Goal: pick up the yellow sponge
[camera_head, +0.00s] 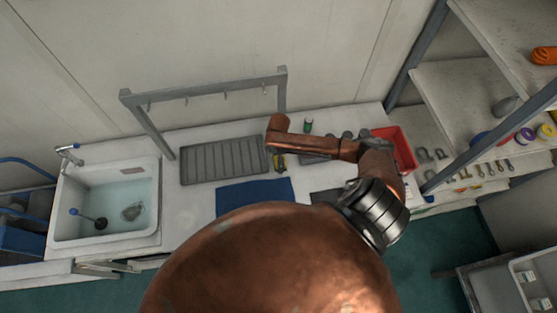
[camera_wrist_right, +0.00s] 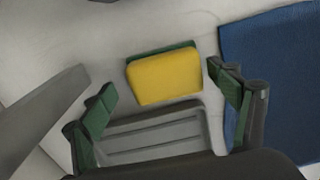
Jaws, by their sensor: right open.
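The yellow sponge (camera_wrist_right: 165,79) lies on the pale counter in the right wrist view, with a dark green layer showing along its far edge. My right gripper (camera_wrist_right: 160,83) is open, its green-padded fingers to the left and right of the sponge in the picture. The sponge shows between the fingertips; I cannot tell how far below them it is. In the head view my right gripper (camera_head: 279,161) hangs over the counter right of the grey ribbed mat, with a small yellow patch at it. My left gripper is not in view.
A blue mat (camera_head: 255,196) lies in front of the grey ribbed mat (camera_head: 224,161). A grey rack (camera_head: 205,92) with hooks stands behind. A water-filled sink (camera_head: 105,205) is at the left. A red tray (camera_head: 397,146) and shelves (camera_head: 460,88) are at the right.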

